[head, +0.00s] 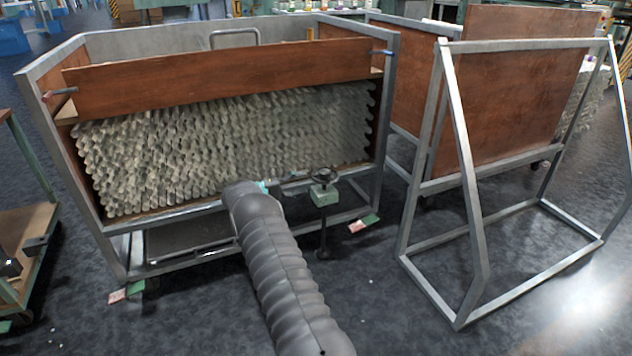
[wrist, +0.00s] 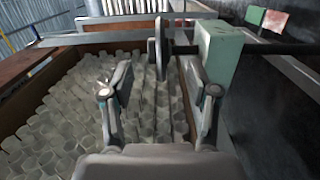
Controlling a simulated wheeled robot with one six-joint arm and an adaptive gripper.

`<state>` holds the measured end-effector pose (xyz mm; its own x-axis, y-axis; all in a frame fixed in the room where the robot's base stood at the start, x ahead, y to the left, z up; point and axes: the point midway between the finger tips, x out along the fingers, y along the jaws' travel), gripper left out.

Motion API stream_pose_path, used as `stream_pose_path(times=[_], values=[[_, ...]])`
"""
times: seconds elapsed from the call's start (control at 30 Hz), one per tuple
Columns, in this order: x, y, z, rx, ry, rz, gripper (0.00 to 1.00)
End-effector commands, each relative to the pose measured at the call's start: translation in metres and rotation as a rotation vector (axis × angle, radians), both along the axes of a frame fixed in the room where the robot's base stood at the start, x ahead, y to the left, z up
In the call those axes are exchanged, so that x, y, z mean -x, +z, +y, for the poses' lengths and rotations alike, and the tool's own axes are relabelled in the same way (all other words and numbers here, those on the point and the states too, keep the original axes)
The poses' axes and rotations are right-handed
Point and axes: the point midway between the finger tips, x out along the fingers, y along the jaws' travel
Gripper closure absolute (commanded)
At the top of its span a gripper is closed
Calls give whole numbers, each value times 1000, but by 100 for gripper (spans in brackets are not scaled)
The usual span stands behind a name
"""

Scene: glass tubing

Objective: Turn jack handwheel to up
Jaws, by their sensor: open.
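The jack handwheel (head: 325,173) is a small dark wheel on top of a green block (head: 323,195) on a thin dark post, in front of the cart. In the wrist view the handwheel (wrist: 158,46) appears edge-on as a grey upright shape, with the green block (wrist: 217,53) to its right. My gripper (head: 288,181) is just left of the handwheel in the head view. In the wrist view my gripper (wrist: 158,74) is open, its fingers apart, with the handwheel ahead of the gap between them. I cannot tell whether they touch it.
A metal-framed cart (head: 113,228) with wooden panels holds many stacked glass tubes (head: 220,140) right behind the jack. An empty metal frame (head: 470,210) stands to the right. Red and green tags (head: 364,223) lie by the jack. The floor in front is clear.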

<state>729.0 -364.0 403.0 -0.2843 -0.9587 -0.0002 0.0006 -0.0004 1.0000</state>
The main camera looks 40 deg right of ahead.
Motion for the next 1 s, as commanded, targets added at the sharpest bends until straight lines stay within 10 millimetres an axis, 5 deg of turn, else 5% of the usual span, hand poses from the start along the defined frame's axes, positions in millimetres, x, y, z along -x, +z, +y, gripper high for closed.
stream_pose_path(times=[0.3, 0.77, 1.0], values=[[13, 0, -45, 0, 3, -1, 41], [16, 1, -57, 0, 5, -1, 41], [16, 0, -56, 0, 5, -1, 96]])
